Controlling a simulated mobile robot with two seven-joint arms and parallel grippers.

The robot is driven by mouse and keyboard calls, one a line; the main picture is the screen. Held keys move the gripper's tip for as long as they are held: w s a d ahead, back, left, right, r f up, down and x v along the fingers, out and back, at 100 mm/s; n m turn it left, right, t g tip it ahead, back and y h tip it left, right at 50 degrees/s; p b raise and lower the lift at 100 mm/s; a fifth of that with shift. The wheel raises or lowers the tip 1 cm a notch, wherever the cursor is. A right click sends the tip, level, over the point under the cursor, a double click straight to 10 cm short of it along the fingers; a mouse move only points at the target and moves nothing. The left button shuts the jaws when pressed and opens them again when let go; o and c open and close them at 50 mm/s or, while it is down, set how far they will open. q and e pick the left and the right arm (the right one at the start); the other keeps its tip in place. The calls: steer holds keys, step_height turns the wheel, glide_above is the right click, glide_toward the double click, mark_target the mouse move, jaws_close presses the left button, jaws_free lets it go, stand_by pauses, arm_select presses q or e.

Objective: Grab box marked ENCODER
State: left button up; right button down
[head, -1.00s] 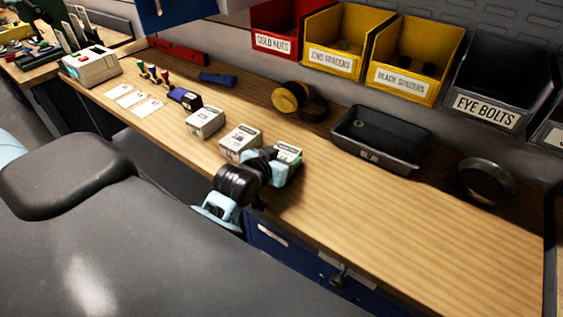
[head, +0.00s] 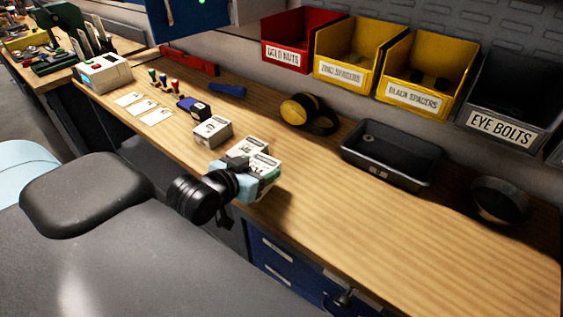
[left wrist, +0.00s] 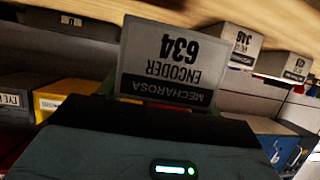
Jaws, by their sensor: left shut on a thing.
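My left gripper (head: 246,180) is shut on a white and grey box (head: 265,165) near the front edge of the wooden bench. In the left wrist view this box (left wrist: 170,62) shows upside down and reads MECHAROSA ENCODER 634. It fills the space beyond my gripper's dark body. In the head view my gripper's pale blue fingers hide part of it, and a shadow lies on the bench in front of it. A similar box (head: 245,145) is just behind it, partly covered. A third box (head: 211,131) stands farther left. My right gripper is not in view.
A black tray (head: 390,176), a tape roll (head: 300,110) and a dark round dish (head: 500,199) stand along the back. Labelled bins (head: 425,75) hang above. Stamps, cards and a label printer (head: 104,72) are at the left. The bench's right front is clear.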

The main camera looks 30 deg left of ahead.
arm_select(q)
steer(key=s+a, duration=0.3)
steer(key=s, duration=0.3)
steer(key=shift+s+a+r, duration=0.3)
steer(key=shift+s+r, duration=0.1)
